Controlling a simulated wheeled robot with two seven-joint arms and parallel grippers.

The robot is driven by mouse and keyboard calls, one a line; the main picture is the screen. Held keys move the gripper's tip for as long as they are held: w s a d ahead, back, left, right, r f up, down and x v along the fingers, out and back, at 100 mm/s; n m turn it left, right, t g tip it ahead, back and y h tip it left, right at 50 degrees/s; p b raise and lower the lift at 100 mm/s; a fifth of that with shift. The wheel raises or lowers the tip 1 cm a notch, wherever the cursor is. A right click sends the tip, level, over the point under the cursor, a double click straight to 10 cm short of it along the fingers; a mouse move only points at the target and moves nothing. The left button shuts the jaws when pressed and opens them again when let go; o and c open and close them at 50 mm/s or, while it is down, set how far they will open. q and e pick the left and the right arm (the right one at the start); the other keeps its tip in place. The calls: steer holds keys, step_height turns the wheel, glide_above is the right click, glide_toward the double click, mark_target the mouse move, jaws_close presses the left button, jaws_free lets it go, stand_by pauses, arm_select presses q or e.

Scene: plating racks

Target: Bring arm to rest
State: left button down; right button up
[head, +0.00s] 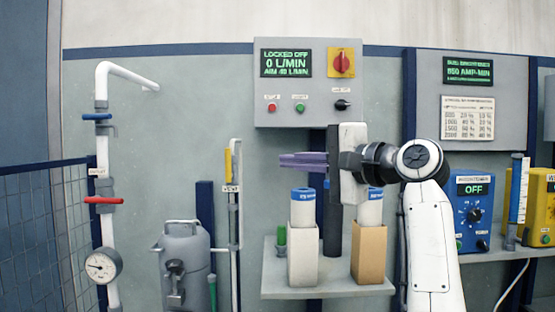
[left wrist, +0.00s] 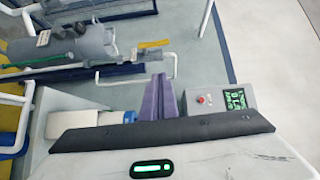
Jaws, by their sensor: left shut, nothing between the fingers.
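My left gripper (head: 284,160) shows in the head view with its purple fingers pointing left, above the small shelf and below the control panel. The fingers are together and hold nothing. They also show in the left wrist view (left wrist: 158,84), closed, with floor and wall beyond. My white forearm comes up from below, right of the middle. My right gripper is in neither view.
A shelf (head: 330,289) carries a white box (head: 303,262) and a tan box (head: 368,255), each with a blue-topped white cylinder. The panel (head: 345,110) reads LOCKED OFF. A grey tank (head: 186,265), pipes and a gauge (head: 102,266) stand left. A blue unit (head: 473,215) stands right.

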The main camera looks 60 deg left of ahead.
arm_select(q)
steer(key=shift+w+d, duration=0.1)
steer(key=shift+d, duration=0.3)
stand_by(0.3)
